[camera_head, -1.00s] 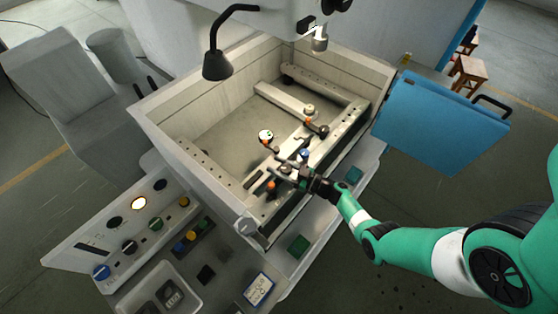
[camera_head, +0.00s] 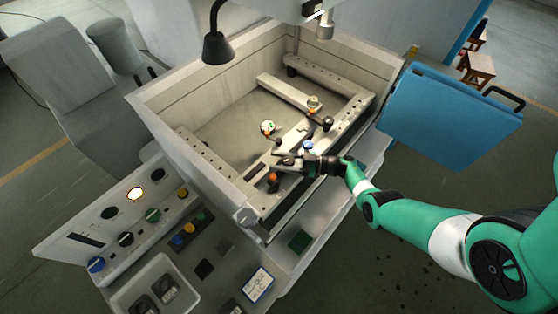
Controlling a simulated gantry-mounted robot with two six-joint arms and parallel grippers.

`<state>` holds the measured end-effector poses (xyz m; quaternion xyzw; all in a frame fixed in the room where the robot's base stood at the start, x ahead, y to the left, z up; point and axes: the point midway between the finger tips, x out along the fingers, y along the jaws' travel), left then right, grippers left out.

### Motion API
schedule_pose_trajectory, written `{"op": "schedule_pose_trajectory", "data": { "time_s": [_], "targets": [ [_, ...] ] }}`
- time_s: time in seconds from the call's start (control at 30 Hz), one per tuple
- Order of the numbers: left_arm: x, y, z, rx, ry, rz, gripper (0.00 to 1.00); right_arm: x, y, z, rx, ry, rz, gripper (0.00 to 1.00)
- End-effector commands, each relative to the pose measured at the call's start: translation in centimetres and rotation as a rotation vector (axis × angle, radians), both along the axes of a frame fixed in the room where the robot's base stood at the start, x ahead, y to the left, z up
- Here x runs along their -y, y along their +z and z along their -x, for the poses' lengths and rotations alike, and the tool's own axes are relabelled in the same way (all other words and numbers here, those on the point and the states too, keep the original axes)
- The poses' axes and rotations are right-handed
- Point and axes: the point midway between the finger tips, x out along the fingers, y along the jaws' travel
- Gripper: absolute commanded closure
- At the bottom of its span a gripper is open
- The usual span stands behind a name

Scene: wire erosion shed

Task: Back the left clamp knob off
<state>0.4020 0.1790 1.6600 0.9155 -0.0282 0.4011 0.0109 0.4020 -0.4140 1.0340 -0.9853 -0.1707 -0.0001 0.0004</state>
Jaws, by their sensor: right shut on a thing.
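My right gripper (camera_head: 286,161) reaches in from the right over the near rail (camera_head: 251,192) of the open machine tank. It is shut at the left clamp, and its fingers largely hide the left clamp knob between them. An orange and dark clamp part (camera_head: 272,178) shows just below the fingers. The other clamp (camera_head: 312,113), with an orange part and a dark ball knob (camera_head: 327,121), stands farther back to the right, clear of the gripper. A small blue-topped part (camera_head: 308,145) is close beside the gripper. My left gripper is not in view.
The tank's pale walls (camera_head: 185,140) surround the work area. A black lamp (camera_head: 217,47) hangs over the back left. A blue door (camera_head: 443,116) stands at the right, and a control panel (camera_head: 115,232) is at the front left. The tank floor is mostly clear.

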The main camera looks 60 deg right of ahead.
Motion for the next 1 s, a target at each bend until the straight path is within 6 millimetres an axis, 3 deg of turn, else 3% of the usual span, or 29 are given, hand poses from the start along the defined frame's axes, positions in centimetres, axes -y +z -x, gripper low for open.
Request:
{"op": "schedule_pose_trajectory", "data": {
  "time_s": [0.13, 0.17, 0.33, 0.67, 0.77, 1.0],
  "targets": [
    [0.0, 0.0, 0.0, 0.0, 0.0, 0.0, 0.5, 0.0, 0.0, 0.0, -0.001, -0.001, 0.001, 1.0],
    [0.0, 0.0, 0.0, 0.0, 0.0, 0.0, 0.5, 0.0, 0.0, 0.0, -0.001, -0.001, 0.001, 0.46],
    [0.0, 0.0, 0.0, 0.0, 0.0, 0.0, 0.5, 0.0, 0.0, 0.0, -0.001, -0.001, 0.001, 0.18],
    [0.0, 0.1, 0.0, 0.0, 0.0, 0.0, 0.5, 0.2, 0.0, 0.3, -0.001, -0.002, 0.001, 0.18],
    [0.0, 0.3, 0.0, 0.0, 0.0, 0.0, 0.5, 0.6, 0.0, 1.5, -0.001, -0.005, 0.001, 0.18],
    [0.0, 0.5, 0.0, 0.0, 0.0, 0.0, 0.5, 2.6, 0.0, 6.7, -0.001, -0.008, 0.001, 0.18]
  ]
}}
